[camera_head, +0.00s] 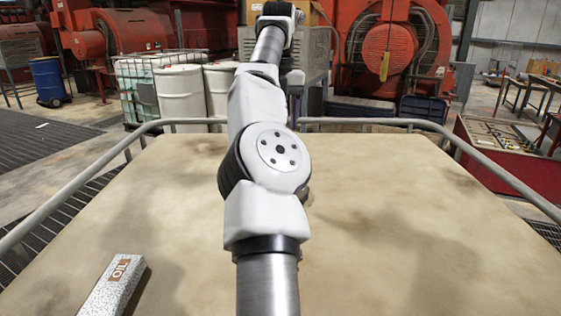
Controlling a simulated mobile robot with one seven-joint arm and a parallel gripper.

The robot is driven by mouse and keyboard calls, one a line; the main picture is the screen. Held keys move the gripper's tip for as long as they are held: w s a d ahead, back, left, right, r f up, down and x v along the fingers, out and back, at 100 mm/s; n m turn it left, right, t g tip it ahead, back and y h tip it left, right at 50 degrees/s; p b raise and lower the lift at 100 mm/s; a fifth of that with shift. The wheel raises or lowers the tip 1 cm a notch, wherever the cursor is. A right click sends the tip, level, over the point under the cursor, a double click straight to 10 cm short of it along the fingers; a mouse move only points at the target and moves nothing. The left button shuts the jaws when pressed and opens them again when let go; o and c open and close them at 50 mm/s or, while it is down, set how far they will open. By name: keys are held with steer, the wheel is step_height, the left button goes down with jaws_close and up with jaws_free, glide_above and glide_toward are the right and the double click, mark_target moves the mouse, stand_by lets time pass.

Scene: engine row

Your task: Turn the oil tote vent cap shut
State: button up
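A carton-like, pale speckled block with a brown label reading OIL (112,287) lies at the front left of the tan platform, cut off by the lower edge. A caged, pale liquid tote (136,88) stands on the floor behind the platform's far left rail, partly hidden by white drums. No vent cap can be made out on either. My white and grey arm reaches up the middle of the view and away over the platform's far edge. My gripper is hidden behind the arm's far links, so its fingers do not show.
The tan platform top (400,220) is otherwise bare, with a grey pipe rail (370,122) around it. White drums (182,92) stand behind it. Red engines (395,50) are at the back. A blue drum (48,80) is far left; a red tray bench (500,150) is right.

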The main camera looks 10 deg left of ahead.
steer(key=f, duration=1.3)
steer(key=shift+s+a+f, duration=0.1)
steer(key=shift+a+f, duration=0.1)
steer(key=shift+f, duration=0.1)
steer(key=c, duration=1)
steer(key=shift+o, duration=0.2)
